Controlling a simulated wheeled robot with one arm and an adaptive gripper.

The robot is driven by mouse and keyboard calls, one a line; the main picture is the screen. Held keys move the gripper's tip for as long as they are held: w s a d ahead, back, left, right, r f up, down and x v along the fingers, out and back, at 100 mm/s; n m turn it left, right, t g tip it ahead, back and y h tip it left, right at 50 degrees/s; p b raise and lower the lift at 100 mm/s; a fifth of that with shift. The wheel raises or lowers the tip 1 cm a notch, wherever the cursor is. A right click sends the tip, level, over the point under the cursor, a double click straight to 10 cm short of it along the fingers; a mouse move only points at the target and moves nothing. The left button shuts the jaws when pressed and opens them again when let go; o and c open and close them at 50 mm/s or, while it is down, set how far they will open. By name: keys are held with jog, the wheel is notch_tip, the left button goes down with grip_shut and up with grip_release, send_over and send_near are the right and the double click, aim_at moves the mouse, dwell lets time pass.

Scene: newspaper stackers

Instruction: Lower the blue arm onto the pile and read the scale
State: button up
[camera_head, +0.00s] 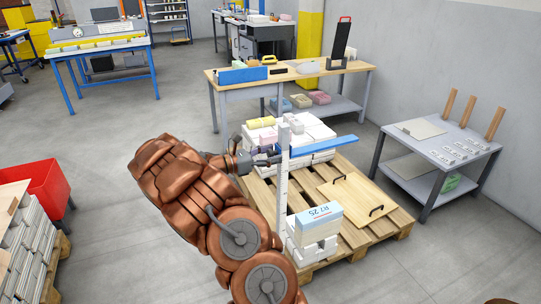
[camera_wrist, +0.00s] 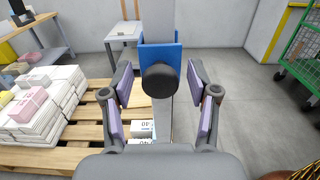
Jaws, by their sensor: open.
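A white upright post (camera_head: 282,200) stands at the pallet (camera_head: 260,200). A flat blue arm (camera_head: 330,146) reaches right from it, at or near the top of the pile of white bundles (camera_head: 315,128); I cannot tell if they touch. In the wrist view, the arm's blue block (camera_wrist: 178,55) sits on the post, with a black round knob (camera_wrist: 160,80) facing me. My gripper (camera_wrist: 160,85) is open, its purple-padded fingers on either side of the knob, apart from it. It also shows beside the post in the head view (camera_head: 268,157). The scale marks are too small to read.
A wooden board with black handles (camera_head: 355,197) and a bundle marked R7 25 (camera_head: 315,218) lie on the pallet. A grey side table (camera_head: 440,145) stands right, a workbench (camera_head: 235,80) behind. A red bin (camera_head: 40,185) is at left. A green cart (camera_wrist: 303,55) is at right in the wrist view.

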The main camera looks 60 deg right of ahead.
grip_shut()
dwell(0.5)
